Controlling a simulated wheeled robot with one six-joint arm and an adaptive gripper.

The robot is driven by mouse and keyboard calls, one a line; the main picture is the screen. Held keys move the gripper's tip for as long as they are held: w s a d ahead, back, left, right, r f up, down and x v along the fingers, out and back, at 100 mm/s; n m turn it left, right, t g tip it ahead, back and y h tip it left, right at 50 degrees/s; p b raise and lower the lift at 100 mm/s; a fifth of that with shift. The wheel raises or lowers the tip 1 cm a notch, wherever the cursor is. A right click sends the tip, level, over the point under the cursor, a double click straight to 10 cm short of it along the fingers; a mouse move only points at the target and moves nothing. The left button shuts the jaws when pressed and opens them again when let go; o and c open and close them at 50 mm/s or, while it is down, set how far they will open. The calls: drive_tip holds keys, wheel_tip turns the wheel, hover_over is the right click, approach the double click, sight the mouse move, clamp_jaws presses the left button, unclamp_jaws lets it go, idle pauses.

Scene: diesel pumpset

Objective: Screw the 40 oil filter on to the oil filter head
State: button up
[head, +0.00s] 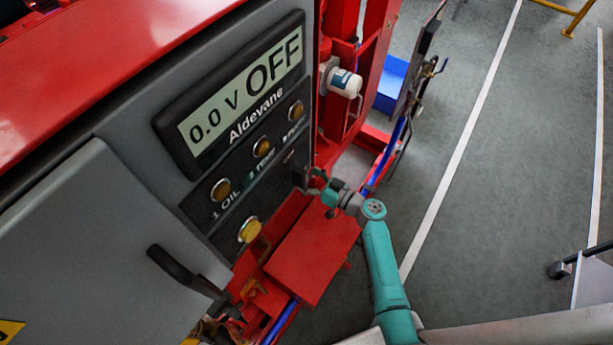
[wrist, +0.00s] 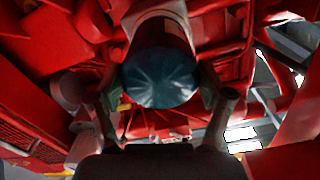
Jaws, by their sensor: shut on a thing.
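The oil filter (wrist: 160,78) is in the middle of the wrist view, its ribbed blue-grey rounded end towards the camera. My gripper (wrist: 160,92) is shut on it, with one finger on each side. Beyond the blue end the body is dark red, and above that a pale round part (wrist: 158,12) shows; I cannot tell whether this is the filter head or whether the filter touches it. In the head view my arm reaches to the edge of the control panel, and the filter and fingertips are hidden there.
The grey control panel (head: 243,85) reads 0.0 V OFF. A white canister with a label (head: 344,83) is mounted on the red frame behind it. A red flat cover (head: 312,250) lies below my wrist.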

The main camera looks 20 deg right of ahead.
drive_tip(key=m, duration=0.4)
drive_tip(key=shift+a+m, duration=0.15)
drive_tip(key=shift+m, duration=0.15)
drive_tip(key=m, duration=0.4)
drive_tip(key=shift+s+a+r, duration=0.1)
drive_tip(key=o, duration=1.7)
drive_tip(key=shift+v, duration=3.55)
